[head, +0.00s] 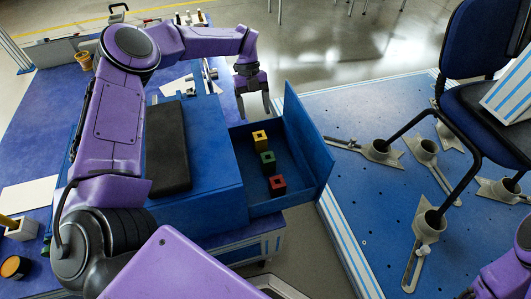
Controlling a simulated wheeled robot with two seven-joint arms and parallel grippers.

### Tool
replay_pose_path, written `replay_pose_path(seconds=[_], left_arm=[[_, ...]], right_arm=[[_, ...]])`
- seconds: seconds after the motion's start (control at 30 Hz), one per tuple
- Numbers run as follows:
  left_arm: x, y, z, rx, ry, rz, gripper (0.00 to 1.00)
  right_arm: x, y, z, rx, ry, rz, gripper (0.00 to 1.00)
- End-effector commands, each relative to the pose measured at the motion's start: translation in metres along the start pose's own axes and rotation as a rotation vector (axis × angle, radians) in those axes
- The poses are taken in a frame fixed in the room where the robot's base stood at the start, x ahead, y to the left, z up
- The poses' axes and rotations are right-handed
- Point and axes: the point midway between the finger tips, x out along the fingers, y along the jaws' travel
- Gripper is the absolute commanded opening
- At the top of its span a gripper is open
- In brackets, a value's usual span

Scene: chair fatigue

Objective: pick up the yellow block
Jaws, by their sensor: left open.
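The yellow block (260,138) lies in the open blue drawer (316,150), at the far end of a row of blocks. A green block (267,158) and a red block (277,185) lie nearer in the same drawer. My left gripper (254,107) is open and points down, just beyond and above the yellow block, with nothing between its fingers. My right arm (505,275) shows only in part at the lower right corner, and its gripper is out of view.
The drawer's raised walls stand around the blocks. A dark pad (167,148) lies on top of the blue cabinet (215,160). A blue perforated platform (360,215) with grey clamps and a chair (480,60) takes up the right side.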

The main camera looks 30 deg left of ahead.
Motion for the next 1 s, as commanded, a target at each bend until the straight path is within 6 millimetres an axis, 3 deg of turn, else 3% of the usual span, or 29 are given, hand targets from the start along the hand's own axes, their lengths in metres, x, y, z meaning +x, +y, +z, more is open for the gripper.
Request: replay_pose_path(seconds=[0.03, 0.63, 0.93, 0.97, 1.0], left_arm=[[0.009, 0.0, 0.003, 0.001, 0.0, -0.001, 0.72], [0.102, -0.001, -0.003, 0.002, 0.001, 0.003, 0.72], [0.11, -0.001, -0.003, 0.0, -0.001, 0.0, 0.72], [0.11, -0.001, -0.003, 0.0, -0.001, 0.0, 0.66], [0.11, -0.001, -0.003, 0.001, -0.001, 0.0, 0.53]], right_arm=[[0.008, -0.001, 0.004, 0.0, 0.0, 0.0, 0.43], [0.017, -0.001, 0.007, 0.0, 0.0, 0.0, 0.43], [0.017, -0.001, 0.007, 0.0, 0.0, 0.0, 0.43], [0.017, -0.001, 0.007, 0.0, 0.0, 0.0, 0.43], [0.017, -0.001, 0.007, 0.0, 0.0, 0.0, 0.43]])
